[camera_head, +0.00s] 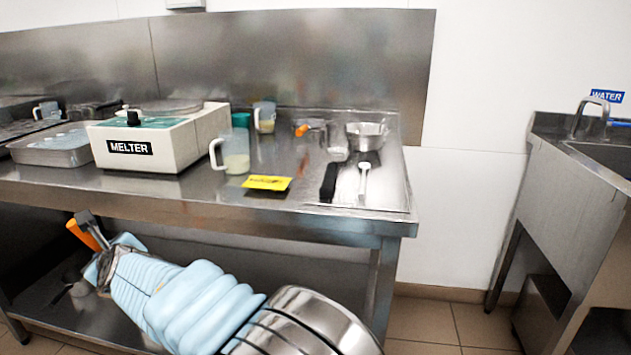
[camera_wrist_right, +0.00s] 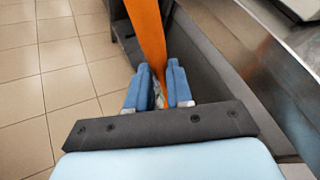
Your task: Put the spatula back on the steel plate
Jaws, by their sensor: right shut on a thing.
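My right gripper (camera_head: 104,258) is shut on the orange spatula (camera_head: 82,235), at the front edge of the steel table on the left, below the tabletop level. In the right wrist view the orange spatula (camera_wrist_right: 148,35) rises from between the two blue fingers (camera_wrist_right: 155,88). A grey strip shows beside it in the head view; I cannot tell whether it is part of the spatula. The flat steel plate (camera_head: 392,190) lies on the right end of the tabletop, with a black-handled tool (camera_head: 329,182) and a white spoon-like tool (camera_head: 363,178) on it. My left gripper is not in view.
The white melter (camera_head: 160,140) stands left on the table (camera_head: 215,200). A clear jug (camera_head: 236,158), a yellow card (camera_head: 267,183) and a steel bowl (camera_head: 367,136) are to its right. A lower shelf runs under the tabletop. A sink unit (camera_head: 570,190) stands far right.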

